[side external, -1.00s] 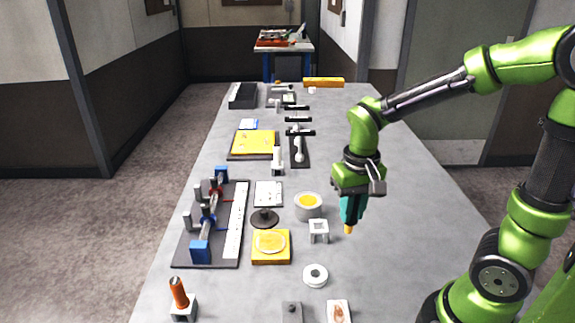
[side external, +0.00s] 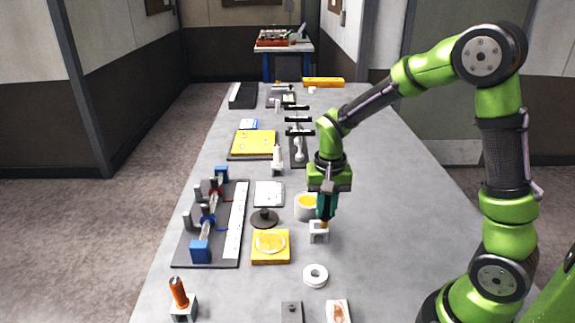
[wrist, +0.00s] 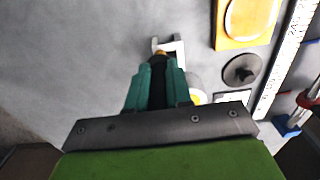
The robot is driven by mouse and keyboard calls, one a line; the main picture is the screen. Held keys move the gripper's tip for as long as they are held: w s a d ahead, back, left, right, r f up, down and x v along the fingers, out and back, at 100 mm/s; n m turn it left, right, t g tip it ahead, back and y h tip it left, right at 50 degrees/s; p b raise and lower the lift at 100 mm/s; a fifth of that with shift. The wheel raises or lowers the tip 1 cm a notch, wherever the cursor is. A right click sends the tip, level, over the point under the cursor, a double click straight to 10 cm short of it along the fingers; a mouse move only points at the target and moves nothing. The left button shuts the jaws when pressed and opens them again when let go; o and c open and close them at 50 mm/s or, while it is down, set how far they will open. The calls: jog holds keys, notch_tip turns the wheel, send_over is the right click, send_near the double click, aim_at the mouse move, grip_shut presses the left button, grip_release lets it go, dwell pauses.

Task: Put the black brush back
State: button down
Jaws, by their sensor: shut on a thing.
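My gripper (side external: 325,212) is shut on the black brush, with its teal fingers pointing down over the right-middle of the table. In the wrist view the dark body of the black brush (wrist: 158,88) shows between the fingers, and an orange-brown tip shows beyond them. The side view shows that tip low, at the top of a small white holder (side external: 319,237). The holder also shows just beyond the fingertips in the wrist view (wrist: 179,50). I cannot tell whether the tip is inside the holder or just above or behind it.
A pot with yellow contents (side external: 304,207) stands close behind my gripper. A yellow block (side external: 270,257) and dark disc (side external: 264,225) lie left. A white ring (side external: 316,275) lies in front. An orange-handled tool (side external: 179,291) stands in a similar holder. The right side is clear.

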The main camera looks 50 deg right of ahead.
jog(key=shift+w, duration=0.75)
jog(key=shift+w+d+f, duration=0.1)
jog(key=shift+w+f, duration=0.05)
jog(key=shift+f, duration=1.65)
jog(key=shift+f, duration=0.3)
jog(key=c, duration=1)
grip_release()
jog(key=shift+c, duration=0.2)
